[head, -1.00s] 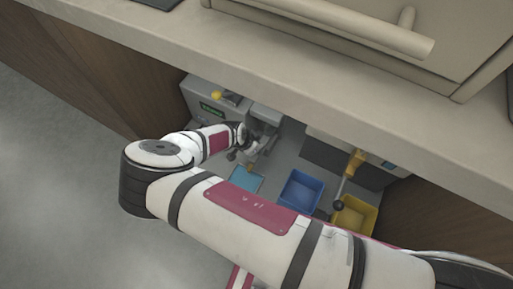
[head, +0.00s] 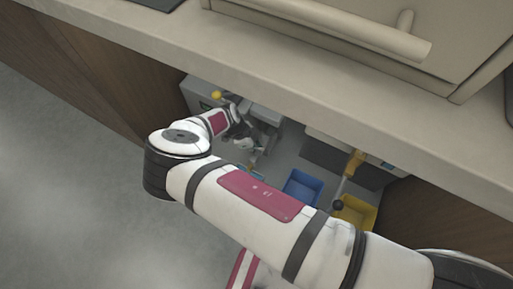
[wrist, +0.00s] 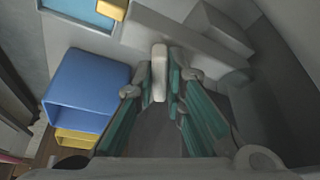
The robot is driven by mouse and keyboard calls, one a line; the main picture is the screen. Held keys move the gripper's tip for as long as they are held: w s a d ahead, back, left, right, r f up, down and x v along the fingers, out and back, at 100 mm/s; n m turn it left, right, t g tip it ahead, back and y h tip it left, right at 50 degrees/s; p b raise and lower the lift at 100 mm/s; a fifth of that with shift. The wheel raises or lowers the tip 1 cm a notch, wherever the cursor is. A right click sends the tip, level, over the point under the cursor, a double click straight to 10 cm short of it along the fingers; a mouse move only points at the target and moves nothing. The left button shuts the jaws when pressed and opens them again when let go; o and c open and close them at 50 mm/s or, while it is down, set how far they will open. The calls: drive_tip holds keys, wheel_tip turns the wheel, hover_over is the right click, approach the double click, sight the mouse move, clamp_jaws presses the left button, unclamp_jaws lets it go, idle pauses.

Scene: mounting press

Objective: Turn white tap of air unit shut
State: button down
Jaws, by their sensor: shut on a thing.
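The white tap (wrist: 159,72) shows in the wrist view as a short pale bar between my fingertips. My gripper (wrist: 157,75) is shut on it, with a green-padded finger on each side. The grey body behind the tap (wrist: 190,38) looks like part of the air unit. In the head view my gripper (head: 243,141) reaches into the recess under the counter, beside grey equipment. The tap cannot be made out there, being too small or hidden by my wrist.
A blue bin (head: 302,187) and a yellow bin (head: 355,213) stand right of my gripper. A yellow-handled lever (head: 354,164) rises near them. A grey machine with a yellow knob (head: 216,95) stands at left. The counter edge (head: 300,110) overhangs the recess.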

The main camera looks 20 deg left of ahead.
drive_tip(key=m+g, duration=0.2)
drive_tip(key=m, duration=0.3)
drive_tip(key=shift+s+a, duration=0.1)
drive_tip(key=shift+m, duration=0.3)
idle(0.4)
drive_tip(key=c, duration=1.7)
unclamp_jaws()
drive_tip(key=shift+v, duration=3.75)
